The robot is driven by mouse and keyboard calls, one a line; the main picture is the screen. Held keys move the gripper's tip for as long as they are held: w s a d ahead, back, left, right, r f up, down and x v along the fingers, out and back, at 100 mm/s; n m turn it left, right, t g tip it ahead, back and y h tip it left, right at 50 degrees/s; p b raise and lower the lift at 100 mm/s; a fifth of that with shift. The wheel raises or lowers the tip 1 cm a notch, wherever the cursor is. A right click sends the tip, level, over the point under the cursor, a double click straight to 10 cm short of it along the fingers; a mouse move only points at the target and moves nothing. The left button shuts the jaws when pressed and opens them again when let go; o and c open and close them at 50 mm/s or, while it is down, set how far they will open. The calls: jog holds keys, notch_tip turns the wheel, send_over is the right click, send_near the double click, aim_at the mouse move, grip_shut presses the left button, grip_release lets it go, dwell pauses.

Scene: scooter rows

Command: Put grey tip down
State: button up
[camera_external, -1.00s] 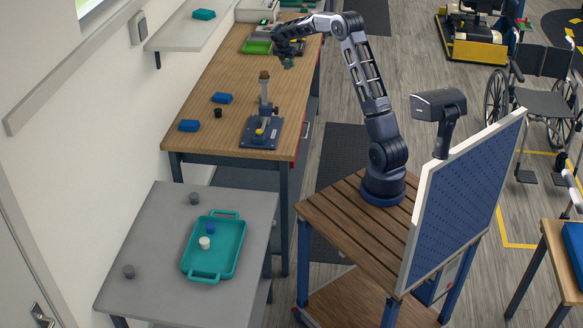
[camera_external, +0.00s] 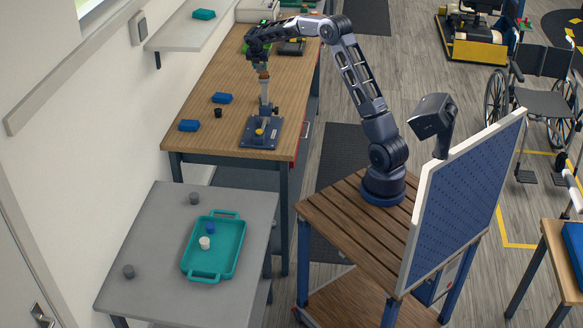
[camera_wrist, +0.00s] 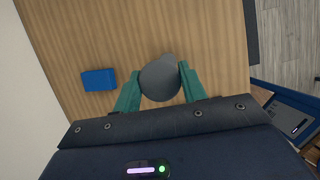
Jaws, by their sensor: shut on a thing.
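My gripper (camera_wrist: 160,88) is shut on a grey round tip (camera_wrist: 160,80), its teal fingers on either side of it in the wrist view. In the external view my gripper (camera_external: 261,63) is over the wooden bench, at the top of an upright post stand (camera_external: 264,108) with a dark blue base and a brownish upper part. The fingers are very close above that top; I cannot tell whether the tip touches it. The tip hides what lies under it in the wrist view.
Blue blocks (camera_external: 188,125) and a small black cylinder (camera_external: 218,113) stand on the bench left of the stand. A grey table (camera_external: 150,230) in front holds a teal tray (camera_external: 233,250) with a white and a blue piece, and two grey pieces (camera_external: 194,198) beside it.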

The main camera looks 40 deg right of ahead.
jog(key=s+a+f+n+t+y, duration=0.1)
jog(key=s+a+n, duration=0.2)
jog(key=a, duration=1.2)
jog(key=s+a+f+n+y, duration=0.1)
jog(key=s+a+n, duration=0.1)
jog(key=a, duration=1.2)
jog(key=s+a+f+n+t+y, duration=0.1)
jog(key=s+a+f+n, duration=0.15)
jog(key=a, duration=1.25)
jog(key=s+a+f+n+y, duration=0.1)
jog(key=s+a+n, duration=0.2)
jog(key=s+a, duration=0.85)
jog(key=s+a+f+n+y, duration=0.1)
jog(key=s+a+n, duration=0.2)
jog(key=s+a, duration=0.85)
jog(key=n+g+y, duration=0.2)
jog(key=n, duration=0.6)
send_over(156, 291)
jog(key=s+d, duration=0.1)
jog(key=d, duration=0.1)
notch_tip(156, 291, down, 5)
jog(key=f, duration=1.9)
jog(key=shift+s+a, duration=0.1)
jog(key=shift+a, duration=0.2)
jog(key=shift+f, duration=0.15)
